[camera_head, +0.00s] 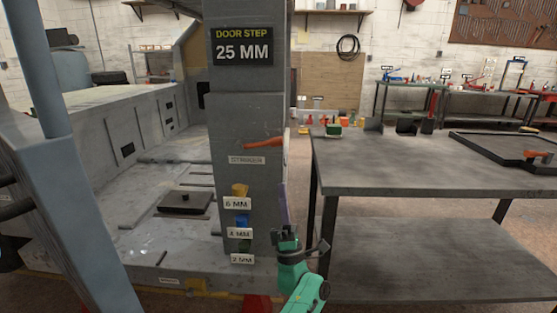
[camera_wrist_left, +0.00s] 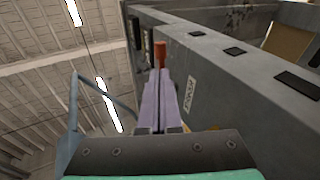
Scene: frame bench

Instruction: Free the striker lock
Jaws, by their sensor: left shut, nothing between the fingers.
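An orange lever (camera_head: 264,143) sticks out of the grey pillar (camera_head: 225,115), just above a small white label (camera_head: 247,160) too blurred to read surely; it appears to be the striker lock. The lever lies nearly level and tilts slightly up to the right. My left gripper (camera_head: 283,188) is below and right of the lever, its purple fingers pointing up beside the pillar's right edge. In the left wrist view the fingers (camera_wrist_left: 163,75) are together and empty. The orange lever (camera_wrist_left: 159,50) shows just beyond their tips; I cannot tell whether they touch. My right gripper is out of view.
A sign (camera_head: 241,46) reads DOOR STEP 25 MM. A grey table (camera_head: 420,170) stands close on the right, with a narrow gap between it and the pillar.

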